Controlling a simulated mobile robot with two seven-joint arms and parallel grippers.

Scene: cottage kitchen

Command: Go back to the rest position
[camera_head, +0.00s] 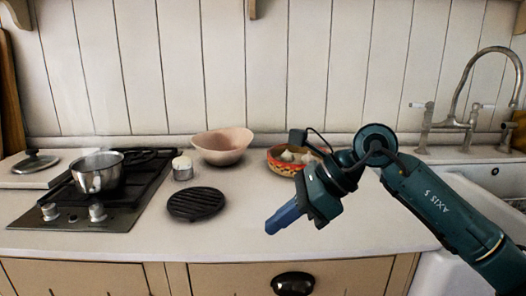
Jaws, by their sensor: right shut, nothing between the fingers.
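My right gripper (285,217) is above the front part of the white countertop, right of the round black trivet. Its blue fingers are shut with nothing between them and point down to the left. My right arm (445,205) comes in from the right edge, in front of the counter and sink. My left gripper and left arm are not in view.
A steaming metal pot (98,180) stands on the black hob (72,218) at left. A black trivet (196,203), a pink bowl (222,146) and a patterned bowl (284,168) sit on the countertop (225,240). A sink with a tap (452,124) is at right.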

